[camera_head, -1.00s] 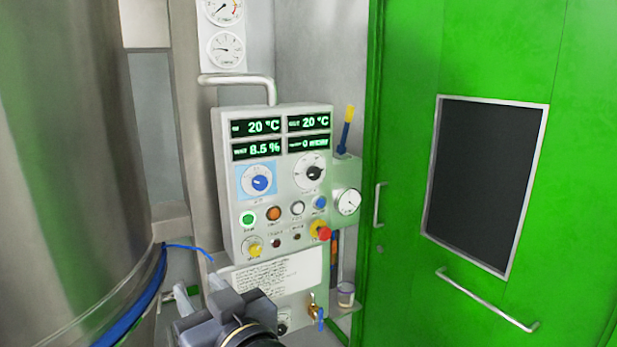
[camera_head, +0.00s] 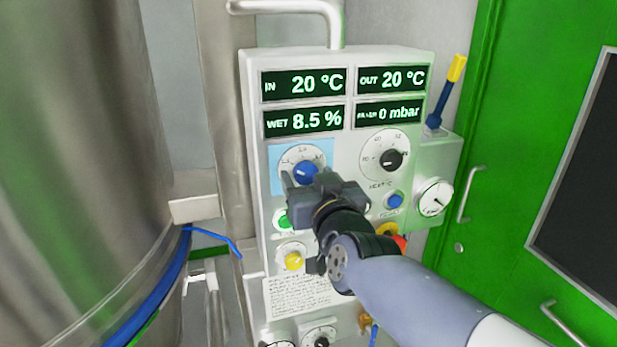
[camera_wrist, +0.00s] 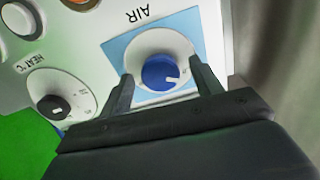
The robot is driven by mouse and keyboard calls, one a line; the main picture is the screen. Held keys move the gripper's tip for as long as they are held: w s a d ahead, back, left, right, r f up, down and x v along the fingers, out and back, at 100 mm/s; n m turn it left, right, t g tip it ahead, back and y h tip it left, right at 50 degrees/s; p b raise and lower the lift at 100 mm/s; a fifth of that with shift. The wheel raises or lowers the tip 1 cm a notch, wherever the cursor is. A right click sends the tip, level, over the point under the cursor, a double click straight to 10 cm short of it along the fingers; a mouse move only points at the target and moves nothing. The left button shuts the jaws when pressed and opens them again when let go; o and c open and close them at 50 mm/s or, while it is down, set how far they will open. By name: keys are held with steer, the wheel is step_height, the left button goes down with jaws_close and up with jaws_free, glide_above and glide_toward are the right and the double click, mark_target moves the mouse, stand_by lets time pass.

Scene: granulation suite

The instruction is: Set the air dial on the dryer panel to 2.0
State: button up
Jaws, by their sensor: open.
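The dryer panel (camera_head: 350,112) is a white box with green-lit displays and several knobs. Its air dial (camera_head: 306,173) is a blue knob on a white scale disc, set on a light-blue square at the panel's left. The wrist view shows the blue air dial (camera_wrist: 160,72) upside down, with a white pointer mark and the label AIR. My gripper (camera_head: 305,190) is in front of the dial and partly covers it and its scale. In the wrist view my gripper (camera_wrist: 165,90) is open, with one finger on each side of the knob. I cannot tell whether they touch it.
The black heat dial (camera_head: 391,159) is to the right of the air dial. A green button (camera_head: 284,219), a yellow knob (camera_head: 293,261) and a blue button (camera_head: 395,200) are close by. A steel vessel (camera_head: 80,150) stands at left, a green door (camera_head: 530,120) at right.

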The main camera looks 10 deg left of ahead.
steer(key=shift+w+a, duration=0.25)
steer(key=shift+w, duration=0.1)
steer(key=shift+c, duration=0.4)
steer(key=c, duration=0.9)
